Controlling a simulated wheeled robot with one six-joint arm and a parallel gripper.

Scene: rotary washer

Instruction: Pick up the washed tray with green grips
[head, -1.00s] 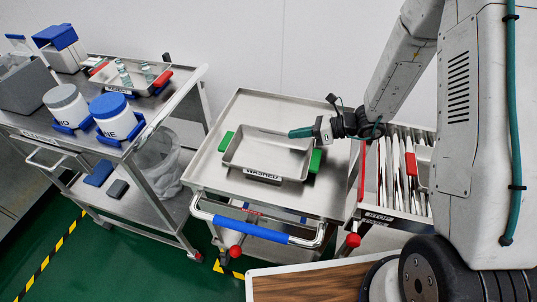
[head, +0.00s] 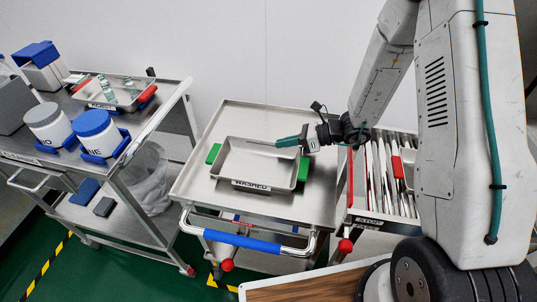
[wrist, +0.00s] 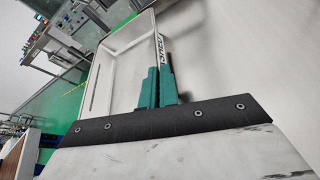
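The washed tray (head: 258,155) is a shallow metal tray lying on the middle cart top, with a label (head: 251,186) on its front wall. A green grip (head: 213,153) shows at its left and another green grip (head: 303,168) at its right. My gripper (head: 282,143), with teal fingers, reaches in from the right at the tray's back right edge. In the wrist view the fingers (wrist: 158,78) are close together on a labelled rim of the tray (wrist: 122,42). The contact between the fingers is partly hidden.
The tray rests on a rimmed cart (head: 190,182) with a blue push handle (head: 241,241). A rack of upright plates (head: 378,175) stands close at right, beneath my arm.

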